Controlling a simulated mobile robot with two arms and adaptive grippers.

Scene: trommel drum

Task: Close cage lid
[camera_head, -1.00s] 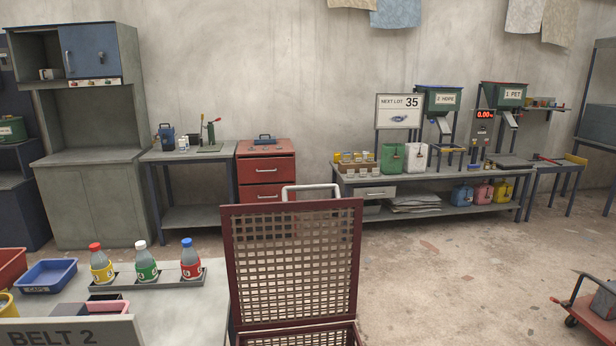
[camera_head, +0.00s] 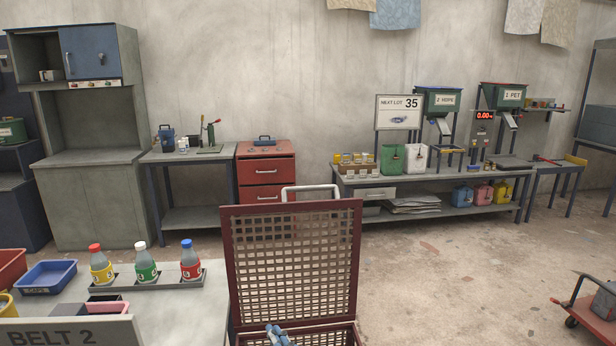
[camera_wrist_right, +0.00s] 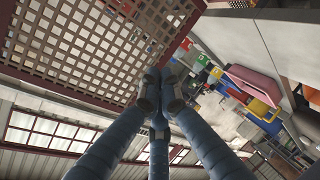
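The cage lid (camera_head: 292,255) is a dark red frame with a tan lattice. It stands upright, raised above the cage (camera_head: 300,331), of which only the top shows at the bottom edge of the head view. My right gripper (camera_head: 277,330) shows its blue-grey fingers low in front of the lid's bottom edge. In the right wrist view a lattice panel (camera_wrist_right: 85,45) fills the upper left, and the gripper's fingertips (camera_wrist_right: 163,90) are drawn together with nothing seen between them. I cannot tell whether they touch the lattice. My left gripper is out of view.
The belt table (camera_head: 180,320) stands left of the cage, with a bottle rack (camera_head: 150,283) and a blue bin (camera_head: 47,276). A pale handle frame (camera_head: 311,188) rises behind the lid. A red cart (camera_head: 580,310) is at right; the floor between is clear.

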